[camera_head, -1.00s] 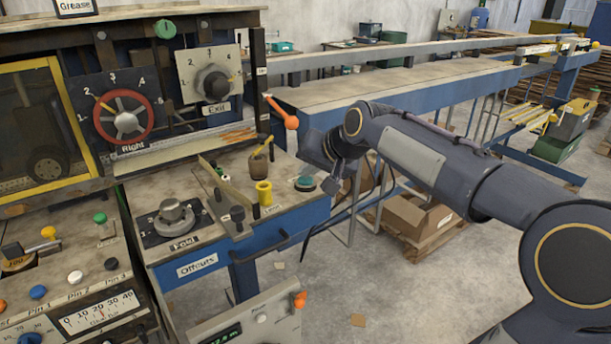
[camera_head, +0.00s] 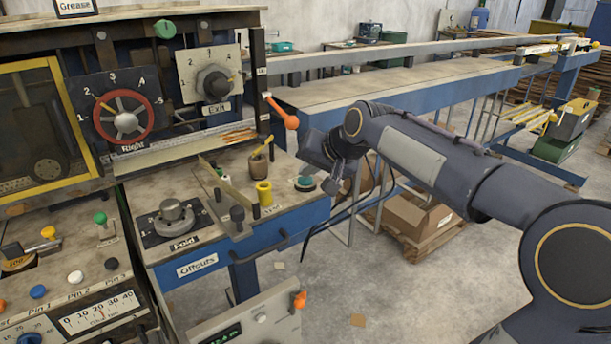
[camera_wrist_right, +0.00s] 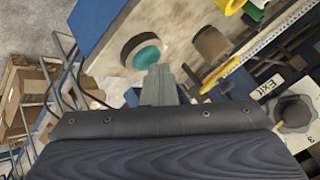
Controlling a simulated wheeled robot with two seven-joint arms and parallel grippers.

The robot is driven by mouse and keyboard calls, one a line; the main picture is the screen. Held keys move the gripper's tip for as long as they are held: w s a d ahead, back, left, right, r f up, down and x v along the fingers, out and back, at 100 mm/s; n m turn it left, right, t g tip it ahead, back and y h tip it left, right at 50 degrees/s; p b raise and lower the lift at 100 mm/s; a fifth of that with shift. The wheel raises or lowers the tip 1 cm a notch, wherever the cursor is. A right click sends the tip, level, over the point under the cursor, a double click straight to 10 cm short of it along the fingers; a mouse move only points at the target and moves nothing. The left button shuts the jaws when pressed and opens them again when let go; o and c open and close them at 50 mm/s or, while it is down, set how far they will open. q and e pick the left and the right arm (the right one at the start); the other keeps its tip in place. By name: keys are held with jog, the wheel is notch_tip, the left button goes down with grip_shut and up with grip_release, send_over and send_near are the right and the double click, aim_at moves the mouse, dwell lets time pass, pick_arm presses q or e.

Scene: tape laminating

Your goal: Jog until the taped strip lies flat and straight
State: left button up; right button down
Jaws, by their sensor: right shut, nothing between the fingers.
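My right gripper (camera_head: 334,187) is shut and empty, just to the right of the teal push button (camera_head: 306,182) on the bench corner. In the right wrist view the shut fingers (camera_wrist_right: 160,82) point at the teal button (camera_wrist_right: 146,57), their tips at or very near its edge; I cannot tell if they touch. A pale strip with orange lines (camera_head: 238,136) lies along the ruled edge below the Exit dial (camera_head: 214,84); its flatness is too small to judge. The Right handwheel (camera_head: 124,121) has a red rim. My left gripper is not in view.
A yellow cup (camera_head: 264,193), a brown pot (camera_head: 259,166) and the Fold knob (camera_head: 173,216) stand on the bench near the button. An orange-knobbed lever (camera_head: 290,121) sticks out above.

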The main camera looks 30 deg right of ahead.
aim_at(309, 181)
dwell(0.3)
jog(key=shift+r+p, duration=0.8)
jog(key=shift+r, duration=0.1)
notch_tip(309, 181, up, 5)
jog(key=p, duration=0.4)
jog(key=shift+p, duration=0.3)
jog(key=s+a+f+n+g, duration=0.1)
jog(key=s+a+f, duration=0.3)
jog(key=s, duration=0.5)
jog(key=s+a+f+n+g+y, duration=0.1)
jog(key=s+a+f+n, duration=0.1)
jog(key=s+f, duration=0.5)
jog(key=s+a+f+n+g+y, duration=0.1)
jog(key=s+a+f, duration=0.4)
jog(key=s, duration=0.7)
jog(key=shift+a+f+n, duration=0.35)
jog(key=shift+f+n, duration=0.05)
jog(key=shift+n, duration=0.3)
